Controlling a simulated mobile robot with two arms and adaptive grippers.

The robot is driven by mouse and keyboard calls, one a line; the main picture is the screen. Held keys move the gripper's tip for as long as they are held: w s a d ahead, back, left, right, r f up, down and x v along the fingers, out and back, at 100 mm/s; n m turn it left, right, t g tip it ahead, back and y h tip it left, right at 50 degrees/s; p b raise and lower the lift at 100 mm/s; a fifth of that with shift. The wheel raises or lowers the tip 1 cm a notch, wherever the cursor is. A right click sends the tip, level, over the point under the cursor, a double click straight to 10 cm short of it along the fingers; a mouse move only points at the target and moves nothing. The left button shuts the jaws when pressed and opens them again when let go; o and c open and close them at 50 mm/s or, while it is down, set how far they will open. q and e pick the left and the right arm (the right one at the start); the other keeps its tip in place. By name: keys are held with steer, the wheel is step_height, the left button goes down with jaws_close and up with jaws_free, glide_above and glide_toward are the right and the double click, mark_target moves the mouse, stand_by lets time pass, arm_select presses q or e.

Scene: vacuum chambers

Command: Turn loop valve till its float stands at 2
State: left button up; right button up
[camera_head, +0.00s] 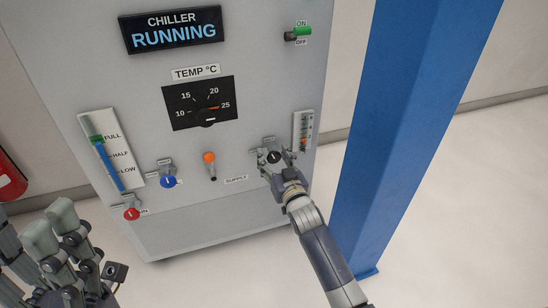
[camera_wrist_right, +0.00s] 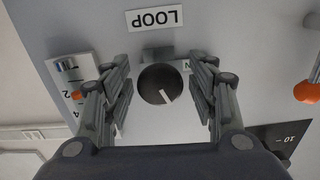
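The loop valve is a round black knob (camera_wrist_right: 158,86) with a white pointer line, under an upside-down LOOP label in the right wrist view. In the head view the knob (camera_head: 274,157) is low on the right of the chiller front. My right gripper (camera_wrist_right: 162,75) is open, with a finger on each side of the knob and gaps visible between. The float gauge (camera_head: 303,130) is a pale scale right of the knob, with an orange float (camera_wrist_right: 77,95). A finger partly covers it; the exact reading is unclear. My left gripper (camera_head: 52,228) appears open and empty, at lower left.
The chiller front also carries a blue knob (camera_head: 168,182), a red knob (camera_head: 131,214), an orange-topped lever (camera_head: 209,158), a temperature dial (camera_head: 200,103) and a green switch (camera_head: 300,32). A blue post (camera_head: 400,110) stands right of my right arm.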

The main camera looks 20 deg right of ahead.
steer(key=shift+s, duration=0.1)
steer(key=s, duration=1.1)
steer(key=shift+s+d, duration=0.2)
steer(key=shift+s, duration=0.2)
